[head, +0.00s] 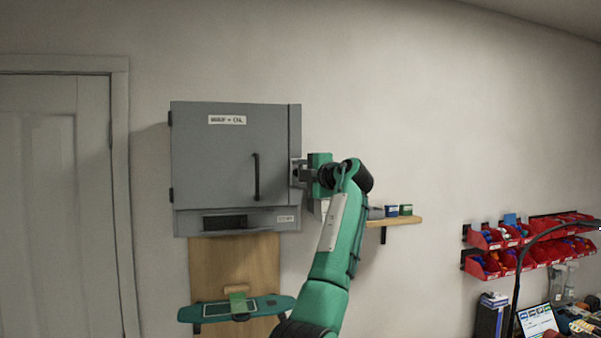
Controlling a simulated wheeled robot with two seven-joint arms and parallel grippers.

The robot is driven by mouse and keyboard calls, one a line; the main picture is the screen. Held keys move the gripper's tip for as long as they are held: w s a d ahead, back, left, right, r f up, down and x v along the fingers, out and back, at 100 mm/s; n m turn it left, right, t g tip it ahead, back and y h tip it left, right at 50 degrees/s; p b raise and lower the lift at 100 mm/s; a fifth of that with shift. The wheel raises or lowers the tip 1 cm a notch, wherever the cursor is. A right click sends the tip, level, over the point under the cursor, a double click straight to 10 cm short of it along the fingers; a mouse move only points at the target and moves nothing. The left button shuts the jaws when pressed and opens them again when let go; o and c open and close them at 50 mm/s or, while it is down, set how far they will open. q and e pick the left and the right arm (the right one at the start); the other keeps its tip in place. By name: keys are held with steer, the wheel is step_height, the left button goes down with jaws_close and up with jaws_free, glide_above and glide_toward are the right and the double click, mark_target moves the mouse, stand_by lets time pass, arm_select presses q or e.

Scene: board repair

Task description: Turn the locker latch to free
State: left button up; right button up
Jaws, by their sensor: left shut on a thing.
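The grey locker (212,155) hangs on the wall left of the middle, with its door closed. A dark vertical handle (256,177) is on the right part of the door. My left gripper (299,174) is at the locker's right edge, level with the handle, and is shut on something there. The thing held is at the place of the latch, but the fingers cover it, so its shape and angle cannot be told. My right gripper is not in view.
A wooden shelf (400,221) with small boxes is right of my arm. A wooden panel (262,262) and a green board-shaped holder (273,306) are below the locker. Red bins (485,240) hang at the right. A door (45,200) is at the left.

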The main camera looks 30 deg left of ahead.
arm_select(q)
steer(key=shift+f, duration=0.15)
stand_by(0.3)
steer(key=o, duration=1)
steer(key=shift+s+d, duration=0.1)
steer(key=shift+d, duration=0.2)
steer(key=b+v, duration=0.6)
steer(key=v, duration=0.7)
steer(key=shift+d+r, duration=0.1)
steer(key=shift+r, duration=0.1)
steer(key=shift+f, duration=0.1)
